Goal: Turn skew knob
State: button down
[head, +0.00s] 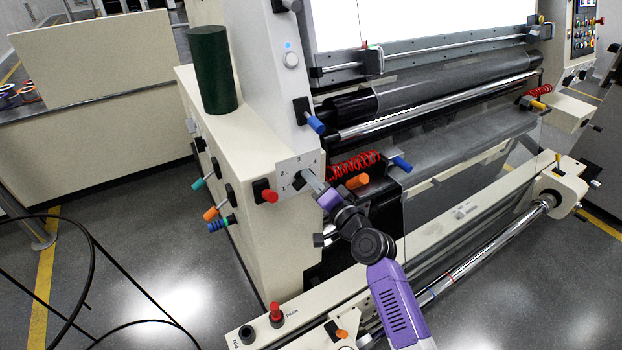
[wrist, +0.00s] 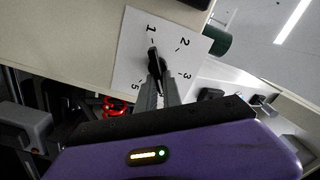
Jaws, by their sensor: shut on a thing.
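The skew knob (wrist: 154,58) is a small black knob on a white square dial plate (wrist: 127,60) with printed numbers. The 1, 2, 3 and 5 show in the wrist view; the part between 3 and 5 is hidden by my fingers. The knob's upper end lies close below the 1. My gripper (wrist: 157,82) is shut on the knob, one finger on each side. In the head view my gripper (head: 313,183) reaches the dial plate (head: 287,175) on the cream machine's end face, and the knob is mostly hidden there.
A red knob (head: 269,195) sits just left of the plate. A red coiled cable (head: 353,165) and an orange handle (head: 357,182) are close at right. A blue handle (head: 315,124) sticks out above. A dark green cylinder (head: 211,70) stands on the cabinet.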

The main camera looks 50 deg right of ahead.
dwell(0.4)
jog(key=c, duration=1.5)
grip_release()
jog(key=b+v, duration=0.1)
jog(key=v, duration=0.7)
